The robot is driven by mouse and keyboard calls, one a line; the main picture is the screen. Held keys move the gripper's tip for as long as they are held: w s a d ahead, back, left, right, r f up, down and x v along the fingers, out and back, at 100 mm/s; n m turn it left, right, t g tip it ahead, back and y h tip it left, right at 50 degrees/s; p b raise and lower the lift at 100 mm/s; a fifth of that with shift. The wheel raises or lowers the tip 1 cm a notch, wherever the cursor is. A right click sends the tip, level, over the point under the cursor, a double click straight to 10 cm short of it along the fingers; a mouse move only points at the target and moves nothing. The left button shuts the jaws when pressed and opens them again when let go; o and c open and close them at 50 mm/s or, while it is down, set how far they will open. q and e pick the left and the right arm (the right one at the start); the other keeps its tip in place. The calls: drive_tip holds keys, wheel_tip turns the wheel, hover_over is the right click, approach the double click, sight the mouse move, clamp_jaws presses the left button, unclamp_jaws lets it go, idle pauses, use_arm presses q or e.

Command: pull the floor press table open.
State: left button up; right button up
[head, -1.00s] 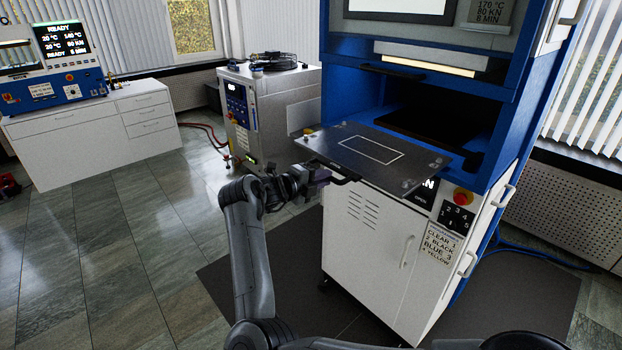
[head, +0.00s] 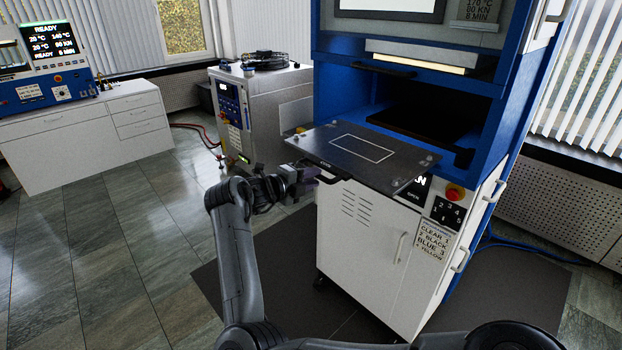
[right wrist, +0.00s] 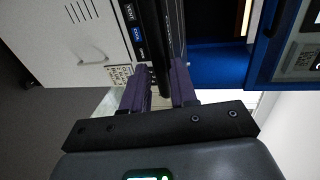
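The floor press table (head: 318,139) is a dark flat plate with a white rectangle outline. It sticks out from the front of the blue and white press (head: 345,235). A black bar handle (head: 335,181) runs along its front edge. My right gripper (head: 312,182) is at this handle, below the table's front edge. In the right wrist view its two purple fingers (right wrist: 160,88) lie on either side of the dark handle bar (right wrist: 160,45), closed against it. The fingertips are partly hidden in the head view. My left gripper is in neither current view.
A steel cabinet unit (head: 285,105) stands left of the press. A white drawer bench (head: 85,135) with a blue device is at far left. The tiled floor (head: 110,230) in front is clear. A red button (head: 454,192) and labels sit on the press front.

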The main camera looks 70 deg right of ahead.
drive_tip(key=v, duration=1.1)
drive_tip(key=shift+s+f, duration=0.1)
